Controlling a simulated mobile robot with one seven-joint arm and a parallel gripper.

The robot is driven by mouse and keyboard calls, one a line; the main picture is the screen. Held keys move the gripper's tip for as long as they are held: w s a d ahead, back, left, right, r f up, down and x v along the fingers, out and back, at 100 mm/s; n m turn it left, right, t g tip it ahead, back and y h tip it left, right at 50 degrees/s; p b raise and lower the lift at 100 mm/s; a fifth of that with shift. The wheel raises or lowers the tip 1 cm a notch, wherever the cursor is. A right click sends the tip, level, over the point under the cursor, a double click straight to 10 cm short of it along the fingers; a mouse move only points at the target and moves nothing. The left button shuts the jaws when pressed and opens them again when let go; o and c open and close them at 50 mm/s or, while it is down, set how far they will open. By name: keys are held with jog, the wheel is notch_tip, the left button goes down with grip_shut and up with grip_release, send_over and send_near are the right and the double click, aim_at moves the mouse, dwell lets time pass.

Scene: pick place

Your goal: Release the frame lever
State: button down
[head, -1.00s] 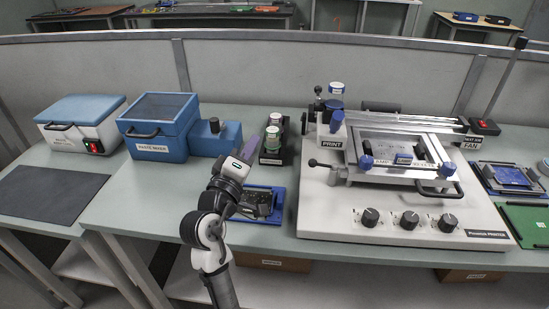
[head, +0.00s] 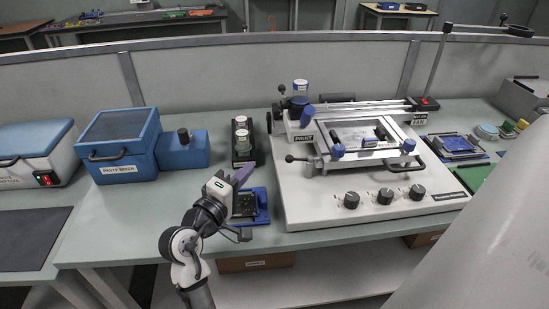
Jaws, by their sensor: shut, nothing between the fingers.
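The white printer (head: 300,205) stands on the bench right of centre, with its metal frame (head: 345,163) on top. A short lever with a black ball knob (head: 290,158) sticks out at the frame's left front. Blue knobs (head: 338,151) sit along the frame's front edge, with a black handle (head: 405,165) at its right. I cannot tell which part is the frame lever.
A dark rack with jars (head: 242,145) stands behind my gripper. The blue paste mixer (head: 125,148) is further left, beside a white box with a blue lid (head: 30,150). Three black knobs (head: 385,196) line the printer's front. A large pale surface fills the lower right.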

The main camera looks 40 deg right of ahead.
jog(key=d+p, duration=0.3)
jog(key=d, duration=0.6)
jog(key=shift+s+d+p, duration=0.15)
jog(key=shift+d+p, duration=0.05)
jog(key=shift+p, duration=0.2)
jog(key=shift+f+t, duration=0.1)
jog(key=shift+t, duration=0.2)
